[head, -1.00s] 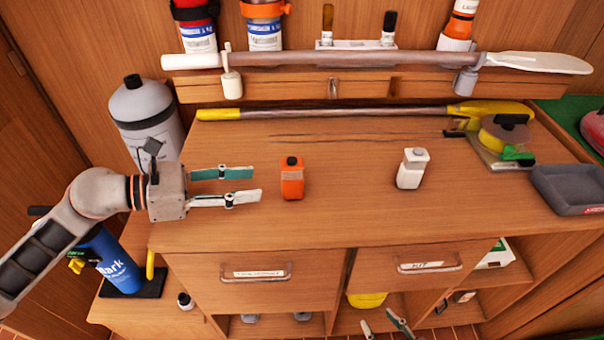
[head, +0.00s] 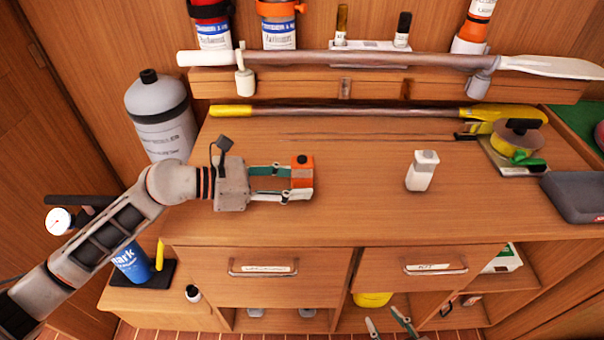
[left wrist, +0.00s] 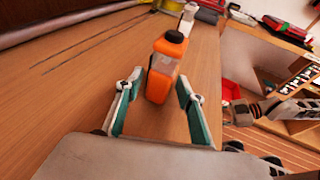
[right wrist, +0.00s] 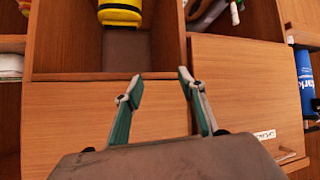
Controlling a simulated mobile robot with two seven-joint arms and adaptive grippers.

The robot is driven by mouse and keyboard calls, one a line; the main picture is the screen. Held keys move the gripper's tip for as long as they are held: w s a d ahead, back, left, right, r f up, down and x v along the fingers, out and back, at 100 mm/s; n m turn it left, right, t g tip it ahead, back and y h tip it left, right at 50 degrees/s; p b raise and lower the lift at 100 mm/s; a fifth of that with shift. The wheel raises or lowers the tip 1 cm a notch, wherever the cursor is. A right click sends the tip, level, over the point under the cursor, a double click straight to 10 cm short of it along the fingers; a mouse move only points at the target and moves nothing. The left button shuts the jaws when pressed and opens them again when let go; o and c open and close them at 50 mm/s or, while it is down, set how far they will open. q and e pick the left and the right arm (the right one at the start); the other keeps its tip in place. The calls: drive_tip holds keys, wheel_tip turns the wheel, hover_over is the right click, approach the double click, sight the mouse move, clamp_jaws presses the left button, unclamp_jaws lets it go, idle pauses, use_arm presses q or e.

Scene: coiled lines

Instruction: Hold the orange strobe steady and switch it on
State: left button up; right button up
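The orange strobe (head: 302,172) stands upright on the wooden counter, with a black knob on top. In the left wrist view the strobe (left wrist: 162,72) sits between and just beyond the tips of my left gripper (left wrist: 160,88). That gripper is open, with a gap on each side of the strobe. In the head view my left gripper (head: 298,181) has its fingers along either side of the strobe, partly covering its lower part. My right gripper (right wrist: 160,88) is open and empty in front of the cabinet's drawer fronts; its tips show at the head view's bottom edge (head: 386,326).
A white bottle-like device (head: 422,170) stands on the counter to the right. A yellow-ended pole (head: 350,111) lies along the back. A grey tray (head: 575,197) and a yellow reel (head: 512,140) are at the right. The counter between strobe and white device is clear.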

use_arm(q)
drive_tip(key=shift+w+d+f, duration=0.1)
drive_tip(key=shift+d, duration=0.25)
use_arm(e)
drive_tip(key=shift+r, duration=0.1)
use_arm(q)
drive_tip(key=c, duration=0.7)
use_arm(e)
drive_tip(key=shift+r, duration=0.1)
clamp_jaws()
drive_tip(key=shift+d+f, duration=0.1)
drive_tip(key=shift+f, duration=0.1)
drive_tip(key=shift+r, duration=0.15)
